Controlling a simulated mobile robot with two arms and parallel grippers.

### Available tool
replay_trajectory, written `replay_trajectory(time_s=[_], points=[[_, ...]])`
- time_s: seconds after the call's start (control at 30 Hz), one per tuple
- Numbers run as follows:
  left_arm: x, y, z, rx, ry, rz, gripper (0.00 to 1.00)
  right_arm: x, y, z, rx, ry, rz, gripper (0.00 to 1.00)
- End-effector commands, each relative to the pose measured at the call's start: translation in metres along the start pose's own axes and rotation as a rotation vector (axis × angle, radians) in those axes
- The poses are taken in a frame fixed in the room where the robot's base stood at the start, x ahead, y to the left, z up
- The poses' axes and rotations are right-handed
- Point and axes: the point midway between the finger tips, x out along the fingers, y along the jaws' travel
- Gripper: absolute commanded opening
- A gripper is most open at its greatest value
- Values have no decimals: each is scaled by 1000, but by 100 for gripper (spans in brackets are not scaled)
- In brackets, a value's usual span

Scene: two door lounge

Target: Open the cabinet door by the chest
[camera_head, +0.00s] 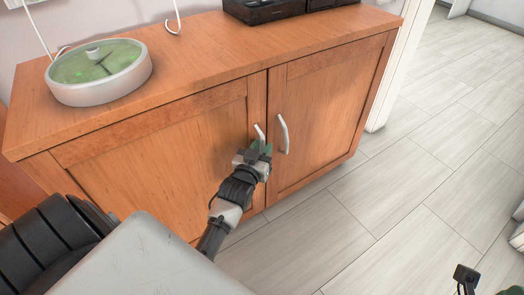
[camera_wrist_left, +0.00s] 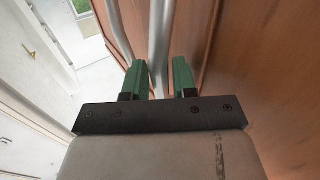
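The wooden cabinet has a left door (camera_head: 165,150) and a right door (camera_head: 325,110), both shut. A left handle (camera_head: 260,137) and a right handle (camera_head: 284,133) stand upright near the middle seam. A dark box (camera_head: 265,8), perhaps the chest, sits at the back of the cabinet top. My left gripper (camera_head: 257,152) is at the left handle. In the left wrist view its green fingers (camera_wrist_left: 157,77) are apart, with a metal handle (camera_wrist_left: 159,45) between them and gaps beside it. Part of my right arm (camera_head: 467,275) shows at the lower right; its fingers are not clear.
A round white dish with a green inside (camera_head: 100,70) stands at the left of the wooden cabinet top (camera_head: 205,55). A white door frame (camera_head: 400,65) is just right of the cabinet. The pale tiled floor (camera_head: 420,170) in front and to the right is clear.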

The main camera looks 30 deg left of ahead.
Motion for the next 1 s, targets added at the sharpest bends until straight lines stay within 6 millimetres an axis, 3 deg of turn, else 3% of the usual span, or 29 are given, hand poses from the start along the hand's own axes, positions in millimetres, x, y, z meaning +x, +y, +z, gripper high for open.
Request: replay_trajectory(time_s=[0.3,0.5,0.83,1.0], points=[[3,0,0,0,-1,0,27,-1,0,0,0,-2,0,43],[2,0,0,0,0,0,0,-1,0,0,0,-3,0,43],[2,3,0,0,-1,6,0,1,0,0,0,-3,0,43],[0,15,-1,0,-3,36,0,6,0,-1,0,-3,0,43]])
